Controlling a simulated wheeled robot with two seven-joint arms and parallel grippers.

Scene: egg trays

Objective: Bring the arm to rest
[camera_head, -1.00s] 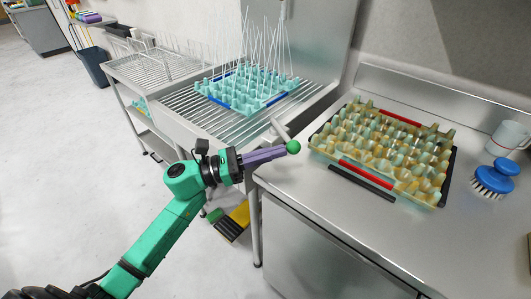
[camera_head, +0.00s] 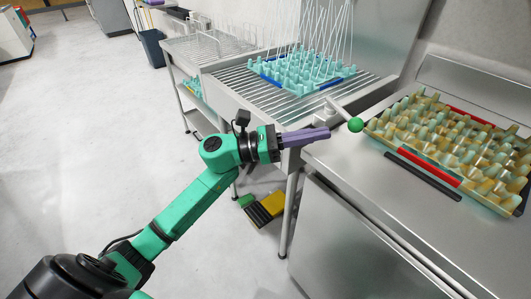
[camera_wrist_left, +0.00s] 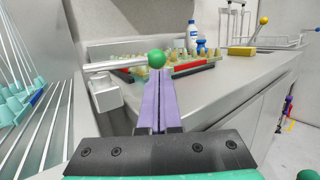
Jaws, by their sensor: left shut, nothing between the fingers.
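My left gripper (camera_head: 322,135) is shut and empty, its purple fingers pressed together. It is in the air beside the front left edge of the steel counter, close to a lever with a green ball knob (camera_head: 355,125). In the left wrist view the fingers (camera_wrist_left: 158,85) point toward the green knob (camera_wrist_left: 157,59), which appears just beyond their tips; I cannot tell whether they touch. My right gripper is not in view.
A yellowish egg tray (camera_head: 430,157) with red strips lies on the counter (camera_head: 345,165). A teal tray (camera_head: 290,85) with white rods sits on a slatted rack (camera_head: 235,80). A blue bin (camera_head: 152,48) stands behind. Open floor lies to the left.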

